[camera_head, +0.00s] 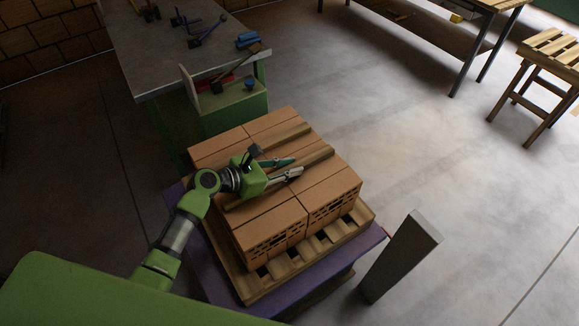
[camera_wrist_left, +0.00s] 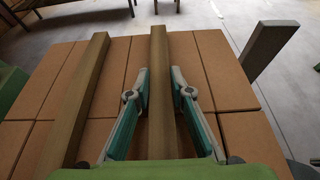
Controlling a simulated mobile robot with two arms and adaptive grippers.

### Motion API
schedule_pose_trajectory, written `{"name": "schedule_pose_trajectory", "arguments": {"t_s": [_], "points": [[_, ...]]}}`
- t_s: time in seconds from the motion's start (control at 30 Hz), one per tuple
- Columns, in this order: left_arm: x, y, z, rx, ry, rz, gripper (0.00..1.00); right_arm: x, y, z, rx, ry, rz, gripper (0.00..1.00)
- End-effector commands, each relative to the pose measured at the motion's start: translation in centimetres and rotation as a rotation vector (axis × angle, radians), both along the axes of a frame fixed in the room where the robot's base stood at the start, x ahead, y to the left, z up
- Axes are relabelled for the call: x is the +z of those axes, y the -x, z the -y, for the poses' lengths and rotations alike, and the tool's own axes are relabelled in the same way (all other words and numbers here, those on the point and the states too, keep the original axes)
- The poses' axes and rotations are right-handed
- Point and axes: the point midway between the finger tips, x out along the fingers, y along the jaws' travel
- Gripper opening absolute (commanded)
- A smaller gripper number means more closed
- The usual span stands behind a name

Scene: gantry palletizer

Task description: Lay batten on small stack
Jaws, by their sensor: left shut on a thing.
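The small stack (camera_head: 270,228) is a block of orange-brown bricks on a wooden pallet, over a purple base; its top also fills much of the left wrist view (camera_wrist_left: 230,80). My left gripper (camera_head: 295,167) is over the stack's top, its fingers on either side of a wooden batten (camera_head: 320,156). In the left wrist view the gripper (camera_wrist_left: 160,72) is shut on this batten (camera_wrist_left: 161,45), which runs lengthwise away from me. The batten is at or just above the bricks; I cannot tell if it touches. A second batten (camera_head: 285,136) lies roughly parallel on the bricks, left in the wrist view (camera_wrist_left: 82,95).
A grey post (camera_head: 402,255) stands close to the stack's right front corner. A green cabinet (camera_head: 235,110) and a workbench (camera_head: 180,55) with tools stand behind it. A wooden stool (camera_head: 555,50) and another table (camera_head: 420,40) are farther right. Open floor lies to the right.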

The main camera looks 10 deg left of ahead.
Motion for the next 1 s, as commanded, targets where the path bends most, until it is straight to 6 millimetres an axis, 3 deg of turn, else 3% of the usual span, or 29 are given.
{"name": "schedule_pose_trajectory", "arguments": {"t_s": [0.17, 0.2, 0.23, 0.27, 0.67, 1.0], "points": [[-0.1, 0.0, 0.0, 0.000, 0.000, 0.000, 0.00, -0.1, 0.0, 0.0, 0.000, 0.000, 0.000, 0.00], [-0.1, 0.0, 0.0, -0.001, 0.000, 0.000, 0.28, 0.0, 0.0, 0.0, 0.000, 0.000, 0.000, 0.00], [-0.1, 0.0, 0.0, -0.001, 0.000, 0.000, 0.36, 0.0, 0.0, 0.0, 0.000, 0.000, 0.000, 0.00], [-0.1, 0.0, 0.0, -0.001, 0.000, 0.000, 0.37, 0.0, 0.0, 0.0, 0.000, 0.000, 0.000, 0.00], [0.1, 0.3, -0.3, 0.000, -0.001, -0.001, 0.37, 0.0, 0.0, -0.1, 0.000, -0.001, 0.000, 0.00], [2.6, 4.5, -4.5, 0.000, -0.004, -0.001, 0.37, 0.2, 0.0, -0.1, 0.000, -0.001, 0.000, 0.00]]}}
